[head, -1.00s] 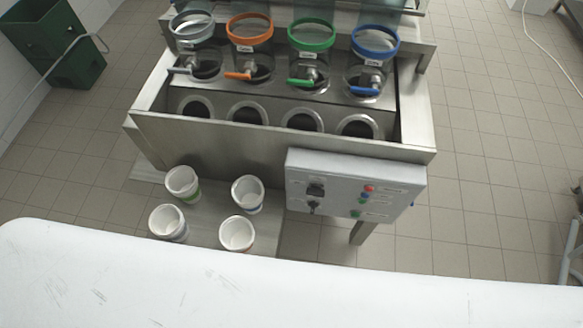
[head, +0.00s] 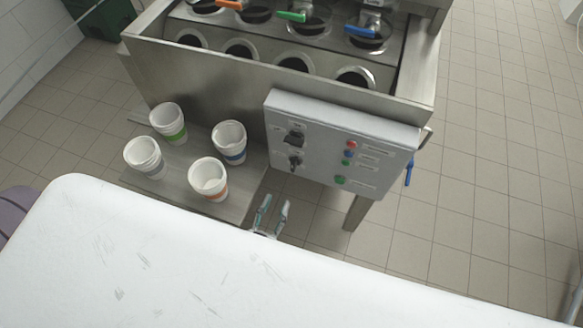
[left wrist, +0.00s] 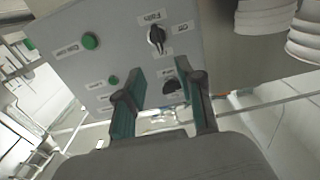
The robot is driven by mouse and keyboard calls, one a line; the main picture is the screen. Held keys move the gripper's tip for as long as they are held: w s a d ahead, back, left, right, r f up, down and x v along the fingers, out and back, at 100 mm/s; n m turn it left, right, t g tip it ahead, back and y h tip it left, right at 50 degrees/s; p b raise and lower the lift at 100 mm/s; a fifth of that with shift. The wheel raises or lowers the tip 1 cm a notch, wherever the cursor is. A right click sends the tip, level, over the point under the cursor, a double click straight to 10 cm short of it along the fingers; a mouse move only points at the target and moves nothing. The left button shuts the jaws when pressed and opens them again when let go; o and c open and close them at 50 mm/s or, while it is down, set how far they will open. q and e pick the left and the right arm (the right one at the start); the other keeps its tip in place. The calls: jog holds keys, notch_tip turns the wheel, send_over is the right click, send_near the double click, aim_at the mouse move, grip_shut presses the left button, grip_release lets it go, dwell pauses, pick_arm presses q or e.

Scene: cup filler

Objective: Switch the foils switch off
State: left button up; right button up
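A grey control box (head: 325,165) hangs on the front of the steel machine. It has two black rotary switches on its left side in the head view. The lower one is the foils switch (head: 296,162); in the left wrist view the foils switch (left wrist: 156,38) is at top centre, its knob nearly upright, with an "Off" label beside it. The other switch (left wrist: 173,86) shows between my fingers. My left gripper (head: 272,212) is open and empty, below and in front of the box; in the left wrist view its fingers (left wrist: 162,78) point towards the panel. My right gripper is out of view.
Several white cups with coloured bands stand on a steel shelf (head: 245,205) left of the box. Red, blue and green buttons (head: 349,153) sit on the box's right half. A blue handle (head: 408,173) sticks out at its right.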

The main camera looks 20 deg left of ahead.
aim_at(292, 167)
pick_arm(q)
jog(key=w, duration=1.2)
jog(key=shift+d+p, duration=0.25)
jog(key=shift+p, duration=0.1)
grip_shut()
